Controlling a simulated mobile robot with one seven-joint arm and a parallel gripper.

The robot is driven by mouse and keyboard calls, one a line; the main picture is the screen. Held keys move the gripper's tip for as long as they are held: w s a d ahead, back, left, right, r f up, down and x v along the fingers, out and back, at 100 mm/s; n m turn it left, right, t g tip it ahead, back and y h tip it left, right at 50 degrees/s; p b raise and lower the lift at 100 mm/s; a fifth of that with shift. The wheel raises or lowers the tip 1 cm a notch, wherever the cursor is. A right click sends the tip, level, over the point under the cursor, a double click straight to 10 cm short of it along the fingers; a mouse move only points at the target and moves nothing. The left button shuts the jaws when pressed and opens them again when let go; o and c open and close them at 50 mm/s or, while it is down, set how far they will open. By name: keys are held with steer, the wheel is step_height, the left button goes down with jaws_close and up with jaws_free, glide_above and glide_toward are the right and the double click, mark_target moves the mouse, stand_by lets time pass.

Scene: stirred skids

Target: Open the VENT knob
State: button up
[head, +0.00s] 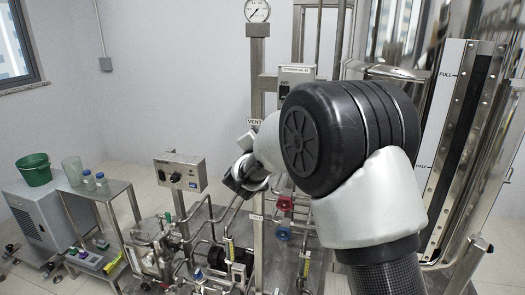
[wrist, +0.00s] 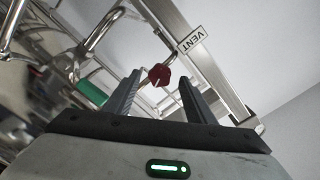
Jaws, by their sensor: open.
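The VENT knob (wrist: 159,75) is small and dark red, with a light line on its face. In the wrist view it shows beyond and between the two fingers of my gripper (wrist: 161,80), which is open and empty. The knob appears just past the fingertips; I cannot tell the exact gap. A VENT label (wrist: 192,42) is on the metal post beside it, and this label also shows in the head view (head: 254,121). In the head view my arm hides the knob and most of my gripper.
A red handwheel (head: 284,203) and a blue handwheel (head: 283,234) sit below my arm. A control box (head: 180,172) stands to the left. Pipes and a steel post (head: 257,75) crowd the area. A cart with bottles (head: 95,183) and a green bucket (head: 34,169) are far left.

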steer(key=s+a, duration=0.2)
steer(key=s, duration=1.1)
steer(key=shift+s+a, duration=0.3)
steer(key=shift+s, duration=0.05)
